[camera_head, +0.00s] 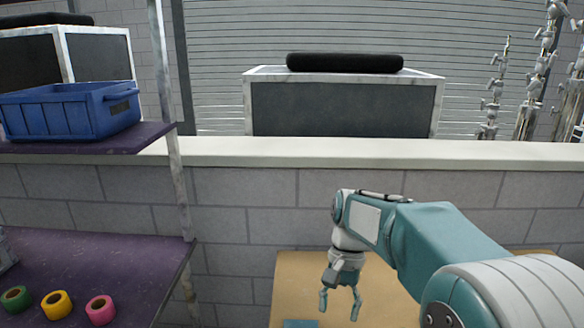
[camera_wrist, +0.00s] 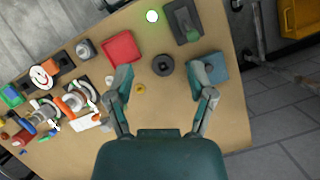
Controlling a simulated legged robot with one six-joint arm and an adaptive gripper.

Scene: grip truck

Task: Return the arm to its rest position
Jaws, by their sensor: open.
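My gripper (camera_head: 340,303) hangs from my teal and white arm at the lower right of the head view, pointing down over a tan table (camera_head: 292,282). In the wrist view my gripper (camera_wrist: 162,85) is open, with its two fingers spread apart and nothing held between them. Below it on the table lie a black ring (camera_wrist: 163,65), a small yellow ring (camera_wrist: 140,89), a red square (camera_wrist: 121,48) and a blue-grey block (camera_wrist: 214,68). The right fingertip overlaps the block in the view; whether they touch cannot be told.
A purple shelf (camera_head: 90,255) at left holds green, yellow and pink tape rolls (camera_head: 100,310). A blue crate (camera_head: 70,112) stands on the upper shelf. A low brick wall (camera_head: 240,190) lies behind the table. Tools and clamps (camera_wrist: 75,103) crowd the table's left side.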

